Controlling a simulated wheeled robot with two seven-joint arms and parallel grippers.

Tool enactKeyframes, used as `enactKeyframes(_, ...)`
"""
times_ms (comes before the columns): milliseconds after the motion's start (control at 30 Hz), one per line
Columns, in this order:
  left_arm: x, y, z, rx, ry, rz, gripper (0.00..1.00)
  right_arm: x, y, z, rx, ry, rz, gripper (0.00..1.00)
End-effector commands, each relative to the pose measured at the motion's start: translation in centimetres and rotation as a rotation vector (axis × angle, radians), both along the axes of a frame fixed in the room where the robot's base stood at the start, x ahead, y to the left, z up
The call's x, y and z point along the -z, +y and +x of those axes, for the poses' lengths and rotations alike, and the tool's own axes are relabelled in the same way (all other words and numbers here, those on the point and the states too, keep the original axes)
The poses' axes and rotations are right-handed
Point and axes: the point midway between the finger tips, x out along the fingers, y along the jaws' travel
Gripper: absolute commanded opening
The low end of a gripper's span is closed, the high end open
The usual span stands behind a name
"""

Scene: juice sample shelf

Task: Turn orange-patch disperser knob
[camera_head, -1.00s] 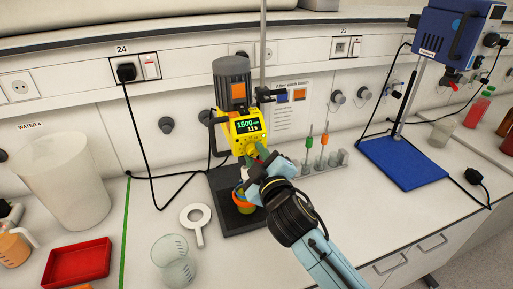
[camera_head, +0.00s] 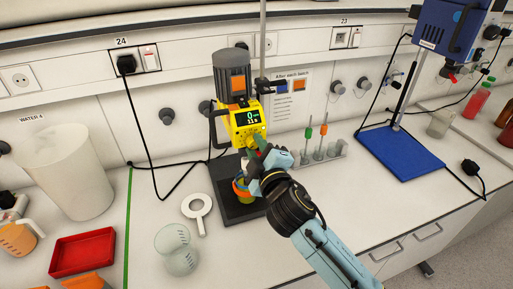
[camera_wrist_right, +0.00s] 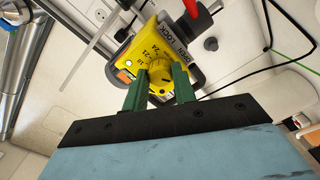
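The yellow disperser (camera_head: 240,131) stands on its dark base, with an orange patch (camera_head: 238,83) on its grey motor. Its display reads 0 in large digits, with a smaller line below that is too small to read surely. My right gripper (camera_head: 259,147) is at the lower front of the yellow housing and covers most of the knob in the head view. In the right wrist view, the yellow knob (camera_wrist_right: 161,73) with a numbered dial sits between the two green fingers (camera_wrist_right: 158,82), which close on its sides. My left gripper is not in view.
A cup under the disperser is partly hidden by my right gripper. A tube rack (camera_head: 325,155) and a blue stand plate (camera_head: 402,155) are to the right.

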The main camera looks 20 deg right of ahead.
Motion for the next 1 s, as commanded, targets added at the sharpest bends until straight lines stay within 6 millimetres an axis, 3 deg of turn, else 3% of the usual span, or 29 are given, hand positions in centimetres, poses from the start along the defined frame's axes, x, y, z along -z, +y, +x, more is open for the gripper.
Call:
enactKeyframes(33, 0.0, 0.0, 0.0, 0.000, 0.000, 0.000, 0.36, 0.0, 0.0, 0.0, 0.000, 0.000, -0.001, 0.33)
enactKeyframes(167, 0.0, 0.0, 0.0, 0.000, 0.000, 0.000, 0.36, 0.0, 0.0, 0.0, 0.001, 0.000, 0.000, 0.49)
enactKeyframes(567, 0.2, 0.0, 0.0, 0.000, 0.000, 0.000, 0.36, 0.1, 0.0, -0.9, 0.000, 0.001, 0.002, 0.49)
enactKeyframes(667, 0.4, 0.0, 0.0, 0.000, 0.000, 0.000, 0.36, 0.2, -0.1, -2.3, 0.000, 0.002, 0.003, 0.49)
enactKeyframes(1000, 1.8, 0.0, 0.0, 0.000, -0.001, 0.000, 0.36, 0.3, -0.3, -9.7, -0.001, 0.003, 0.002, 0.49)
